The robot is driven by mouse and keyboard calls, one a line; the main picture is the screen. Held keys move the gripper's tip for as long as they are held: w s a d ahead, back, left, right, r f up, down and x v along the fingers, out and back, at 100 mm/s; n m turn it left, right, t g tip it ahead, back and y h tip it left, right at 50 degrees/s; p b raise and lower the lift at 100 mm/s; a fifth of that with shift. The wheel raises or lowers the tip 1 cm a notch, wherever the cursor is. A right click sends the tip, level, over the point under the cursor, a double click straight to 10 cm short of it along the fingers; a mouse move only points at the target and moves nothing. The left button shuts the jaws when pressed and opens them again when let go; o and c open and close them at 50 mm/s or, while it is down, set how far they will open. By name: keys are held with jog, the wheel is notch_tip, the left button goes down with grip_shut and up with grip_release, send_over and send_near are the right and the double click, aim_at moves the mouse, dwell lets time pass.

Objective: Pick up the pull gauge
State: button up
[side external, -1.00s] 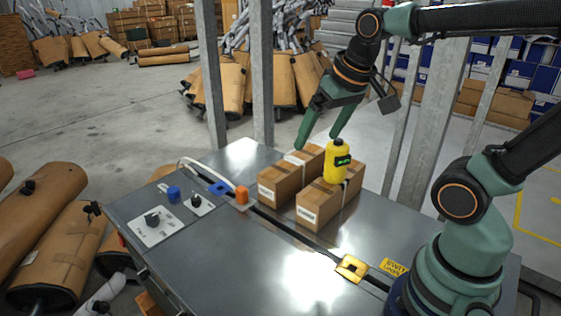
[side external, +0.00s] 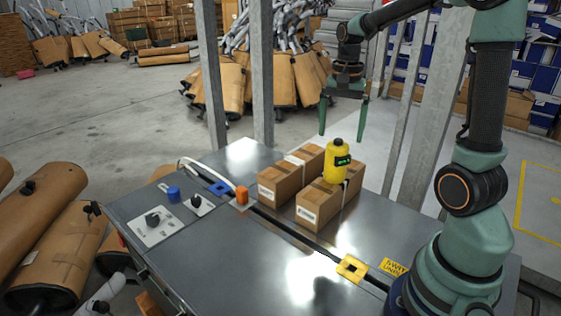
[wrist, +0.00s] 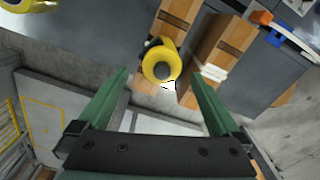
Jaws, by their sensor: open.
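The pull gauge (side external: 338,161) is a yellow body with a dark knob on top and a small green display. It stands upright on or against the right-hand cardboard box (side external: 318,206). In the wrist view the pull gauge (wrist: 161,62) shows from above, ahead of and between the fingers. My gripper (side external: 342,138) is open and empty, its two green fingers pointing down above and behind the gauge. In the wrist view my gripper's fingertips (wrist: 158,73) lie on either side of the gauge's line, apart from it. The gauge's underside is hidden.
A second cardboard box (side external: 282,184) stands just left of the gauge's box. Grey posts (side external: 262,75) rise behind the table. The front middle is clear.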

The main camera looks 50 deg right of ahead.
aim_at(338, 144)
jog(key=shift+w+f, duration=0.15)
jog(key=shift+f, duration=3.4)
jog(key=shift+r, duration=0.1)
grip_shut()
